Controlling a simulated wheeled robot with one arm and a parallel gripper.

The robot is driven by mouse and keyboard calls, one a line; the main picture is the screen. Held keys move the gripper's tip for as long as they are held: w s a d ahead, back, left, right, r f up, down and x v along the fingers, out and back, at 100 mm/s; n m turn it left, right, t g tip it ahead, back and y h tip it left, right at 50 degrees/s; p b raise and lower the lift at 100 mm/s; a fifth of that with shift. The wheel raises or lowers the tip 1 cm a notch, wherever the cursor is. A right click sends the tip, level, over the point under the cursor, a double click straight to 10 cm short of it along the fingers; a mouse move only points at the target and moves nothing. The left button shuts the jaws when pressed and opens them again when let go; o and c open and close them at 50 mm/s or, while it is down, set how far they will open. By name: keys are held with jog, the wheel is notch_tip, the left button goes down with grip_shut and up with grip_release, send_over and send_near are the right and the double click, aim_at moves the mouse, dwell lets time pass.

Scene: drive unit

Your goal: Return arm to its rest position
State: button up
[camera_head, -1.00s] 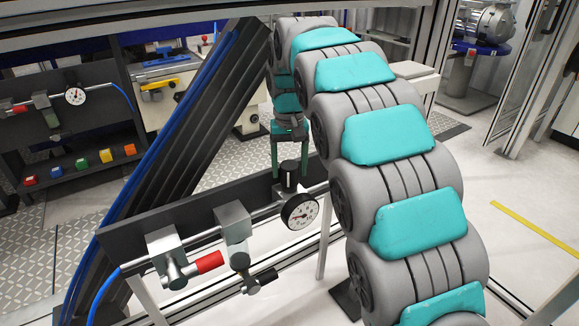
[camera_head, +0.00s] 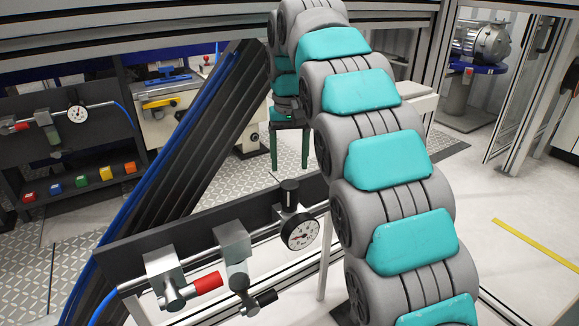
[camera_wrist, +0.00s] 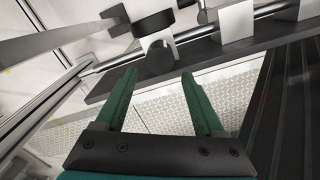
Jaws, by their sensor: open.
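My gripper (camera_head: 290,165) hangs from my grey and teal arm, its two green fingers pointing down. It is above and behind the black knob (camera_head: 289,196) over the pressure gauge (camera_head: 300,231), apart from both. In the wrist view my gripper (camera_wrist: 160,85) shows its fingers spread wide with nothing between them. The black knob (camera_wrist: 159,58) lies beyond the fingertips there, with the pipe (camera_wrist: 120,58) crossing behind it.
A panel (camera_head: 115,250) carries the pipe, a red-handled valve (camera_head: 190,290) and a black-handled valve (camera_head: 245,297). A dark slanted beam (camera_head: 200,150) with a blue hose stands left of my gripper. A frame post (camera_head: 425,60) stands right of my arm.

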jog(key=shift+d+r, duration=0.1)
dwell(0.3)
jog(key=s+d+f+m, duration=0.2)
jog(key=s+d+f, duration=0.1)
jog(key=s+d, duration=1.1)
jog(key=s+d+f+g, duration=0.1)
jog(key=s+f, duration=0.5)
jog(key=s, duration=0.7)
jog(key=s+d+f, duration=0.2)
jog(key=s+f, duration=0.4)
jog(key=s, duration=0.7)
jog(key=shift+g, duration=0.4)
jog(key=shift+w+d+r, duration=0.1)
